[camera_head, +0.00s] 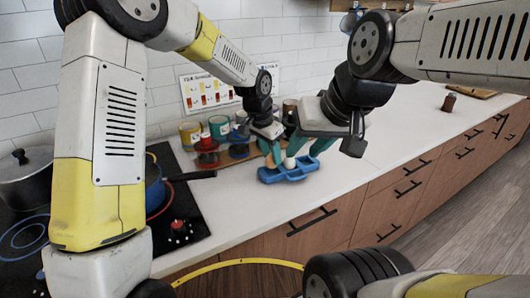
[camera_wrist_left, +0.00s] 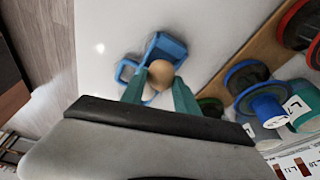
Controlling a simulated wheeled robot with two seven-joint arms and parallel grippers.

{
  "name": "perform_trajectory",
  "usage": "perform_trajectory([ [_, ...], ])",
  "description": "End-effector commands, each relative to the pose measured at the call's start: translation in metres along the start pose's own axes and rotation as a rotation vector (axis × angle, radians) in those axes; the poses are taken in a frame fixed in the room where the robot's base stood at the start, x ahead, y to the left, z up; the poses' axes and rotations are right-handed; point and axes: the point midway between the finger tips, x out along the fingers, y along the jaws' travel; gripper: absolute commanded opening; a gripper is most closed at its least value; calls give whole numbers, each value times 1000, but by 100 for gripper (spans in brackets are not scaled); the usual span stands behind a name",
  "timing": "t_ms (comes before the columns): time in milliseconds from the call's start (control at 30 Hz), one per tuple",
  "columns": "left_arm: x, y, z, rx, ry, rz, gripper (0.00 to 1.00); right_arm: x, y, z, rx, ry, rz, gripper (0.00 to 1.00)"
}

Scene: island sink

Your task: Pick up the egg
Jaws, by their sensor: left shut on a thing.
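A brown egg (camera_wrist_left: 160,73) is between the teal fingertips of my left gripper (camera_wrist_left: 159,84) in the left wrist view. My left gripper (camera_head: 272,154) is shut on it at the blue tray (camera_head: 287,175) on the white counter. Whether the egg still touches the tray is unclear. A white egg (camera_head: 290,163) sits at the tray beside it; it also shows partly behind the fingers in the wrist view (camera_wrist_left: 148,93). My right gripper (camera_head: 312,146) is near the tray in the head view, its teal fingers spread apart with nothing visible between them.
Several colourful cans and lidded jars (camera_head: 207,150) stand on a wooden board behind the tray. A stove (camera_head: 172,222) with a blue pan (camera_head: 154,185) and a steel pot (camera_head: 25,177) is at the left. The counter (camera_head: 380,140) to the right is mostly clear.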

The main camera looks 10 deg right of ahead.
Motion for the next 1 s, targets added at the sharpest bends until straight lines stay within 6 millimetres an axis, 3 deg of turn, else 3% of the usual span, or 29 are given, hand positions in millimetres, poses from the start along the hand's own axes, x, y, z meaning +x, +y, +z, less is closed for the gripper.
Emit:
perform_trajectory([
  [33,-9,0,-3,-1,3,-2,23,0,0,0,0,0,0,36],
  [500,-40,81,78,1,1,-1,23,0,0,0,0,0,0,36],
  [633,-47,97,94,0,1,-1,23,0,0,0,0,0,0,36],
  [800,-52,106,105,-1,2,-1,23,0,0,0,0,0,0,36],
  [1000,-68,95,118,-7,3,-3,23,0,0,0,0,0,0,36],
])
